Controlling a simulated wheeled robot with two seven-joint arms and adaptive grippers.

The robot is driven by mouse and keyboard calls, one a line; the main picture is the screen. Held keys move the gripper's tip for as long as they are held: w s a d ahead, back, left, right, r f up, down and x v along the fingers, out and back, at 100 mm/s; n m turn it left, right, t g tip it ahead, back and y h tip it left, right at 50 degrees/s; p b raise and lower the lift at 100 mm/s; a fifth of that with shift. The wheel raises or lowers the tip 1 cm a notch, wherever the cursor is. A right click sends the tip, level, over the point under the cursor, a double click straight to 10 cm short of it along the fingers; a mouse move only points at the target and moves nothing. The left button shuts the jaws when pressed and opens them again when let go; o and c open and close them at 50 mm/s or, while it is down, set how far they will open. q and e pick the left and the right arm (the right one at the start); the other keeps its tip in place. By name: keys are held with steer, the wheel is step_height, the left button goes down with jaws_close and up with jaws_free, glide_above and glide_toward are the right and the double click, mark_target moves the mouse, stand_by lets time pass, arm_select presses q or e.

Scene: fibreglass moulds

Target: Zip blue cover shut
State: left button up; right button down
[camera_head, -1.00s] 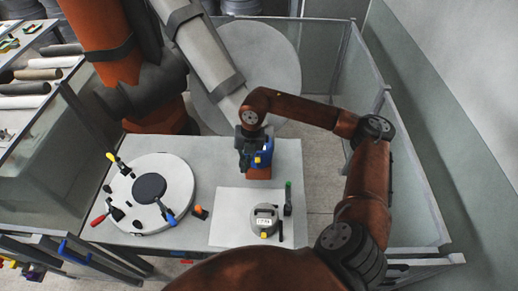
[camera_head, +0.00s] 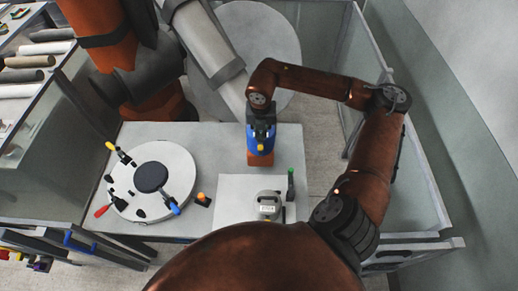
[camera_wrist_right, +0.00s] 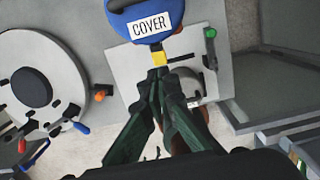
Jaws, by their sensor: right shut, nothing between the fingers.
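The blue cover (camera_head: 266,134) sits on a brown-orange block (camera_head: 260,159) near the back right of the grey table. In the right wrist view the cover (camera_wrist_right: 120,22) is cut by the top edge and bears a white label reading "COVER". A yellow tab (camera_wrist_right: 158,59) projects from its near edge. My right gripper (camera_wrist_right: 158,72) is shut and empty, its fingertips right by the yellow tab; I cannot tell whether they touch it. In the head view my right gripper (camera_head: 261,122) is at the cover, partly hiding it. The zip line is not clearly visible. My left gripper is not in view.
A white round disc (camera_head: 180,165) with a dark hub and several coloured clamps lies at the table's left. A white sheet (camera_head: 232,195) holds a grey gauge (camera_head: 267,204) and a green-tipped tool (camera_head: 290,184). Glass-like panels (camera_head: 420,175) stand at right.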

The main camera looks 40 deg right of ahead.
mark_target(260, 148)
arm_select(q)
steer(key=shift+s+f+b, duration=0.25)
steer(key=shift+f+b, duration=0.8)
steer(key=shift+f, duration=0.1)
arm_select(e)
steer(key=shift+w+d+f, duration=0.1)
steer(key=shift+w+f, duration=0.05)
steer(key=shift+f, duration=1.4)
steer(key=shift+w+d+f, duration=0.1)
steer(key=shift+f, duration=1.4)
